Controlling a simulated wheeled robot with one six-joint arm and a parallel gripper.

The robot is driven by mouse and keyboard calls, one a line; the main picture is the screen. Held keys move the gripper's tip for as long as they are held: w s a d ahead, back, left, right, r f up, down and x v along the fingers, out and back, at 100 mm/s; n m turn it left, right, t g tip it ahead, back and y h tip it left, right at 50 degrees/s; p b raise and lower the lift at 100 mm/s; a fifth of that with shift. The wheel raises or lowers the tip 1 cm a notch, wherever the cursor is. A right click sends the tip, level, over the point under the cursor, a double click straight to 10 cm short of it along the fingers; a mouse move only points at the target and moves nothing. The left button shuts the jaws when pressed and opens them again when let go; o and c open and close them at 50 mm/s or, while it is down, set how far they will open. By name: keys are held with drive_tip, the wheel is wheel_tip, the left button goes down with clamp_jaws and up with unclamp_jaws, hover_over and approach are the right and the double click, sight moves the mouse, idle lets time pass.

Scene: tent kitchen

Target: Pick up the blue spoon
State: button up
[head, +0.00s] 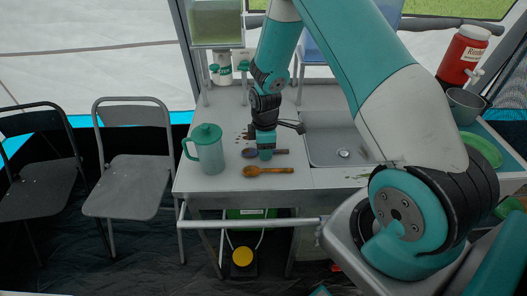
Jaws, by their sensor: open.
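A spoon with a dark blue-grey bowl (248,153) lies on the grey counter in the head view. Its handle runs to the right and shows again past my gripper. My gripper (265,155) points down over the middle of this spoon and hides that part. The gripper is open. Whether the fingers stand around the handle or just above it, I cannot tell.
A wooden spoon (268,171) lies just in front, near the counter's front edge. A green lidded jug (206,150) stands to the left. A sink (335,145) is to the right. White bottles (224,66) and a red container (462,52) stand farther back.

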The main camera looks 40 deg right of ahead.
drive_tip(key=shift+c, duration=0.4)
clamp_jaws()
